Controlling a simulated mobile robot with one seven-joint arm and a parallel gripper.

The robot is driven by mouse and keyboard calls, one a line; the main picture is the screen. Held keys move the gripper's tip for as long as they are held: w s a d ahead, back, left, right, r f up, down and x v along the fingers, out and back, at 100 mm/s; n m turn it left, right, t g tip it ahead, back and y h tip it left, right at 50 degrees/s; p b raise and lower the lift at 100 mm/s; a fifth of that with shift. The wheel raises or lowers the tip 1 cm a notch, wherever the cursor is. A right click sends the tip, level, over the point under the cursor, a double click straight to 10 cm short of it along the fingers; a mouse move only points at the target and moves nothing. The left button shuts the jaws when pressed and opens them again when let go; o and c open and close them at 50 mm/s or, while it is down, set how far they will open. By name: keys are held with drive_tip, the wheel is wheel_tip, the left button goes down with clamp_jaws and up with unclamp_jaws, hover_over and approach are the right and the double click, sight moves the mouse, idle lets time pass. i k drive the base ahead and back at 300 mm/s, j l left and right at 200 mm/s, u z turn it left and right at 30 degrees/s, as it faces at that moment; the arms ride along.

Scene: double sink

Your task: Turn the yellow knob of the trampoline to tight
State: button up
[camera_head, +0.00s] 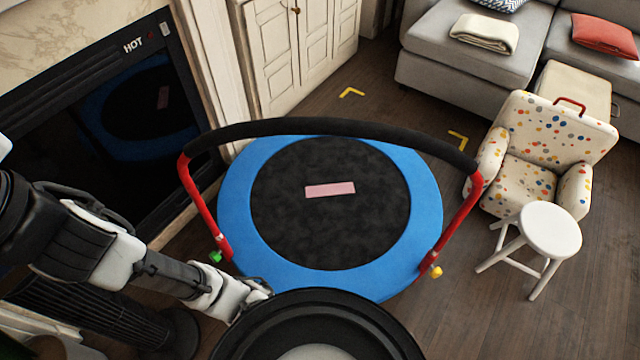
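The trampoline (235,220) has a blue rim, a black mat with a pink strip (330,190), and a black padded handlebar (330,127) on two red posts. The yellow knob (436,271) sits low on the right red post (460,222), on its outer side. A green knob (215,257) sits low on the left red post. My arm reaches in from the left. My gripper (262,290) is near the trampoline's front left edge, well left of the yellow knob and apart from it. Its fingers are small and partly hidden, so their opening cannot be made out.
A white stool (550,230) and a spotted armchair (530,180) stand to the right. A dark glass-fronted unit marked HOT (120,110) is at left. A grey sofa (470,60) is at the back. Wooden floor (490,320) is clear right of the yellow knob.

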sight(435, 273)
drive_tip(key=k+l+z, duration=0.35)
drive_tip(key=k, duration=0.2)
drive_tip(key=k+l+z, duration=0.35)
drive_tip(key=k, duration=0.25)
drive_tip(key=i+l, duration=0.1)
drive_tip(key=l, duration=0.3)
drive_tip(key=i+l+u, duration=0.1)
drive_tip(key=l, duration=0.3)
drive_tip(key=i+l, duration=0.1)
drive_tip(key=l, duration=0.25)
drive_tip(key=i+l, duration=0.1)
drive_tip(key=l, duration=0.3)
drive_tip(key=u, duration=0.05)
